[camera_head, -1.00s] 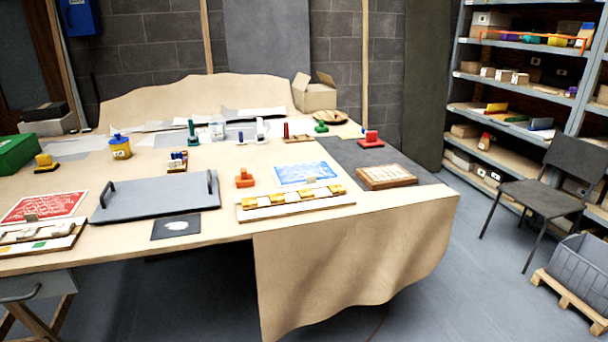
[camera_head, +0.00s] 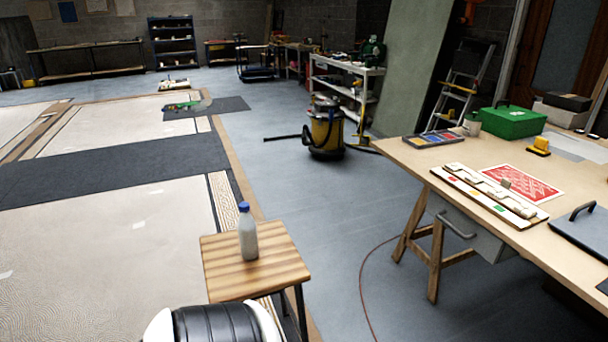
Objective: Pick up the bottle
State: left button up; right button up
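A clear, greyish bottle with a blue cap (camera_head: 248,234) stands upright on a small wooden stool (camera_head: 225,272) in the lower middle of the head view. A black and white rounded part of my own body (camera_head: 215,325) shows at the bottom edge, in front of the stool. Neither of my grippers is in view.
A wooden worktable (camera_head: 420,155) with trays, a green case (camera_head: 513,122) and a red sheet stands at the right. A yellow and black vacuum (camera_head: 326,130) stands behind on the grey floor. A thin hose or cable (camera_head: 362,270) lies between stool and table. Pale mosaic panels (camera_head: 110,250) cover the left floor.

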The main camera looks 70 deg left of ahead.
aim_at(246, 225)
jog(key=u, duration=2.5)
jog(key=i+l+u, duration=0.1)
jog(key=i+l, duration=0.05)
jog(key=l, duration=0.1)
